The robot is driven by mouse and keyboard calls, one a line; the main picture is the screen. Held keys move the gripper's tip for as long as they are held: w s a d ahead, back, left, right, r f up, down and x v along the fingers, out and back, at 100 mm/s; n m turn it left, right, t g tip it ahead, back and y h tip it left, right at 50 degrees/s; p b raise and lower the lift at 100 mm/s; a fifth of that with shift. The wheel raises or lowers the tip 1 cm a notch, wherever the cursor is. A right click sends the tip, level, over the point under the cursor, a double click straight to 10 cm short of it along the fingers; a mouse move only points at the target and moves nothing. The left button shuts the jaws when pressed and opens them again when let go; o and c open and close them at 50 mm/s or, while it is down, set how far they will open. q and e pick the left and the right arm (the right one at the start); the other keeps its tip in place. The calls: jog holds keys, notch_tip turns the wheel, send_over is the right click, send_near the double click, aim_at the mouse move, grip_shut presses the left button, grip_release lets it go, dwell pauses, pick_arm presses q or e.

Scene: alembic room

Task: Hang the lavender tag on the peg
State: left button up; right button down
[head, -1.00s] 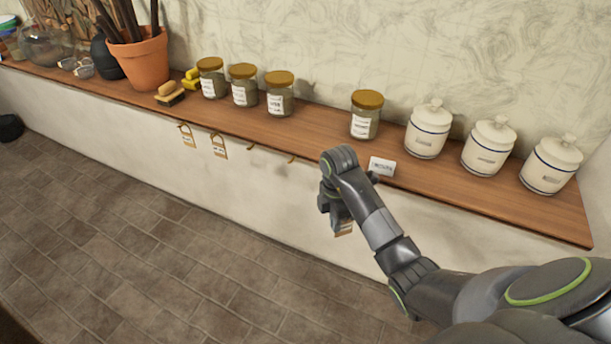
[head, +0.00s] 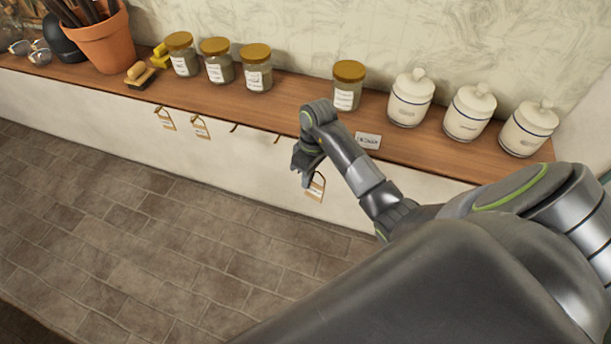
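My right gripper (head: 306,164) is in front of the shelf's front face, below the edge. A small tan tag (head: 316,189) with a pale label and a loop hangs at its fingers and appears held by them. Its writing is too small to read. Two bare brass pegs show along the shelf edge: one (head: 277,139) just left of my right gripper and one (head: 234,127) farther left. The tag is apart from both, to the right and lower. Two similar tags, a left one (head: 166,121) and a right one (head: 201,129), hang from pegs farther left. My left gripper is out of view.
The wooden shelf (head: 420,150) carries several lidded glass jars (head: 347,90), white canisters (head: 411,98), a small white card (head: 368,140), a brush (head: 139,77) and a terracotta pot (head: 104,42). The tiled floor (head: 180,230) below is clear.

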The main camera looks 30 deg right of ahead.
pick_arm(q)
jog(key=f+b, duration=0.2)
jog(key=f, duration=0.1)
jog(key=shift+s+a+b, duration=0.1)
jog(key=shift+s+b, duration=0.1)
jog(key=shift+b, duration=0.15)
pick_arm(e)
jog(key=w+d, duration=0.3)
jog(key=shift+d+f, duration=0.1)
jog(key=shift+f, duration=0.15)
jog(key=shift+w+d, duration=0.25)
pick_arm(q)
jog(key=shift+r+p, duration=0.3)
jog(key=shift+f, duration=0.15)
pick_arm(e)
jog(key=shift+w+d, duration=0.15)
jog(key=shift+d, duration=0.1)
dwell(0.4)
pick_arm(q)
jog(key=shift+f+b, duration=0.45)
jog(key=shift+b, duration=0.15)
pick_arm(e)
jog(key=shift+w+d+f, duration=0.1)
jog(key=shift+w+d, duration=0.7)
jog(key=shift+d, duration=0.15)
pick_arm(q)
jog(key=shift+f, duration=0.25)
pick_arm(e)
jog(key=shift+w+d+f, duration=0.15)
jog(key=shift+f, duration=0.1)
